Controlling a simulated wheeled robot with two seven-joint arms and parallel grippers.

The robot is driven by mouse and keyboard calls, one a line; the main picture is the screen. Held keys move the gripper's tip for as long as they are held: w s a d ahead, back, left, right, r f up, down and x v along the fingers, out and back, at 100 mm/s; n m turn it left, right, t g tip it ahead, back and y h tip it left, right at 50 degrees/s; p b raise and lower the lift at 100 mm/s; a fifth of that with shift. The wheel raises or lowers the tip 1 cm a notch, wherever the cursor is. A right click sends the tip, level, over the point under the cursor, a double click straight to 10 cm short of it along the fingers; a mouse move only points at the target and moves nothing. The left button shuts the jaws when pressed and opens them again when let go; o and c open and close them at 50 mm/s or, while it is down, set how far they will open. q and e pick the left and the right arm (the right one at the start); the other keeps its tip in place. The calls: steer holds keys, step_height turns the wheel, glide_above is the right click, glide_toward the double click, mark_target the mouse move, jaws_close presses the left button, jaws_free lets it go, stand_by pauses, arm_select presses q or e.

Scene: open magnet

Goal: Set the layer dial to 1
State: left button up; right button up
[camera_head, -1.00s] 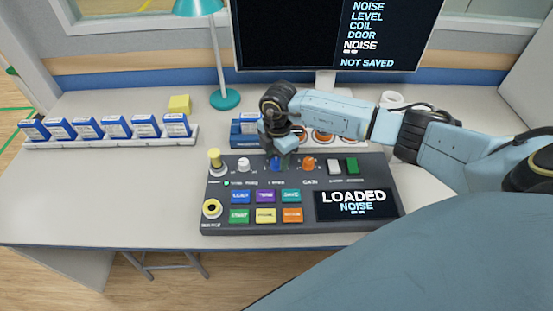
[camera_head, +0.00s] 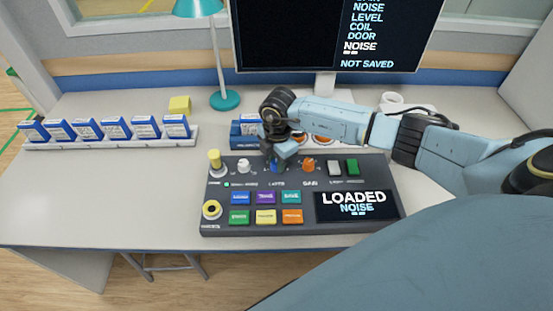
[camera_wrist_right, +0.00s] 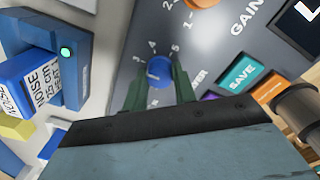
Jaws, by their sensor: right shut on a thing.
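The layer dial (camera_head: 274,169) is a blue knob in the top row of the dark console (camera_head: 300,180), mostly covered by my gripper in the head view. In the right wrist view the blue dial (camera_wrist_right: 158,70) sits between my two green fingers, with the numbers 3, 4 and 5 readable around it. I cannot tell where its pointer stands, and part of the scale is hidden. My right gripper (camera_head: 278,160) is shut on the dial from above; its fingers (camera_wrist_right: 159,84) also show in the right wrist view. My left gripper is not in view.
An orange gain knob (camera_head: 309,164) is right of the dial, a white knob (camera_head: 244,166) left of it. Coloured buttons (camera_head: 265,216) and a screen reading LOADED NOISE (camera_head: 355,203) are nearer. A blue cartridge reader (camera_head: 244,135) stands behind; a cartridge rack (camera_head: 110,138) is at left.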

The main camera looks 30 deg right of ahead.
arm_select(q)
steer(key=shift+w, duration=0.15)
arm_select(e)
steer(key=shift+n, duration=0.3)
steer(key=n, duration=0.4)
steer(key=shift+n, duration=0.3)
steer(key=n+b, duration=0.1)
steer(key=n, duration=0.5)
steer(key=shift+w, duration=0.1)
steer(key=n+b, duration=0.1)
steer(key=n, duration=0.6)
steer(key=shift+b, duration=0.35)
steer(key=shift+n, duration=0.5)
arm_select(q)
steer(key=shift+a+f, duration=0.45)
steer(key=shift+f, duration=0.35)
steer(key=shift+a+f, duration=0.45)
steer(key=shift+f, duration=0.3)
arm_select(e)
steer(key=shift+o, duration=0.2)
steer(key=shift+n, duration=0.4)
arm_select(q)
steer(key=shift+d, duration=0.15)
arm_select(e)
steer(key=shift+c, duration=0.2)
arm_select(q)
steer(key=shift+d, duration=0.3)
arm_select(e)
steer(key=o, duration=1)
steer(key=shift+g, duration=0.3)
